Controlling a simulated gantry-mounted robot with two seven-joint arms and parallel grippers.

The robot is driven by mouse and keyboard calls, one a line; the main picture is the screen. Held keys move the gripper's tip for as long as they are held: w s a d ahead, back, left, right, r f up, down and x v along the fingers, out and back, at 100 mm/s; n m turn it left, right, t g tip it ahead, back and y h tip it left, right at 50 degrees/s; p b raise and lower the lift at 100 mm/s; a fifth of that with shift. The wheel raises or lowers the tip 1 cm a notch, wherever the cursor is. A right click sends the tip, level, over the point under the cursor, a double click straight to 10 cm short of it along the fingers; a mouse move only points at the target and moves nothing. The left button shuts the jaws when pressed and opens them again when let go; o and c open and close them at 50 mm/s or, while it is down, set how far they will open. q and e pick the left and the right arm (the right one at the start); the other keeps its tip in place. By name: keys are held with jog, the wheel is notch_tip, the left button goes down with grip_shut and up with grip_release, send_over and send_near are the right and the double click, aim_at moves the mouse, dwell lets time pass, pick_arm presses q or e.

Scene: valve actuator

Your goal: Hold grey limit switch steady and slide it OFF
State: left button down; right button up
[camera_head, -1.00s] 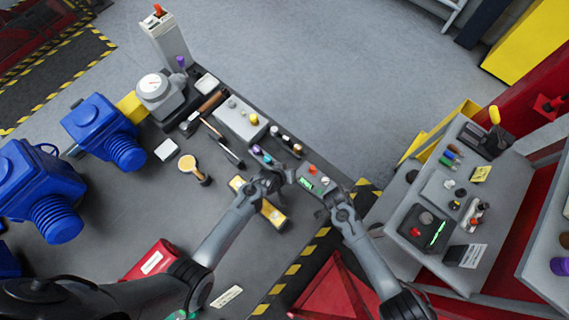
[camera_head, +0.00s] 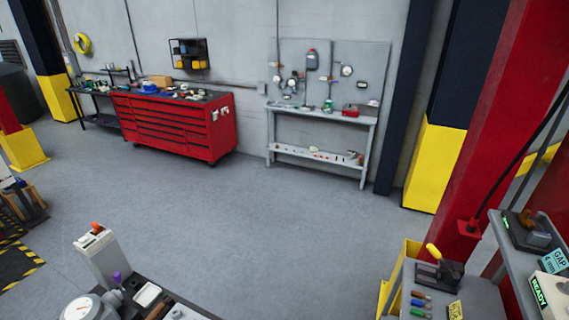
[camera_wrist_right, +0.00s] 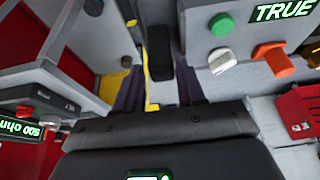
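In the right wrist view my right gripper (camera_wrist_right: 158,92) shows two dark fingers standing apart, with a gap between them. A black upright piece (camera_wrist_right: 159,52) appears in line with the gap; I cannot tell its depth or whether it touches a finger. To the right is a grey panel (camera_wrist_right: 195,30) with a green button, a white knob, an orange knob and a display reading TRUE. I cannot make out which part is the grey limit switch. My left gripper is outside both current views, and the head view shows neither gripper.
In the head view, a grey upright box (camera_head: 100,258) with an orange top stands at the lower left beside a round gauge (camera_head: 80,308). A shelf unit (camera_head: 480,298) stands at lower right. A red tool chest (camera_head: 180,125) and workbench (camera_head: 318,122) line the wall. The floor between is clear.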

jog(key=o, duration=0.3)
jog(key=shift+r, duration=0.1)
jog(key=shift+a+r, duration=0.1)
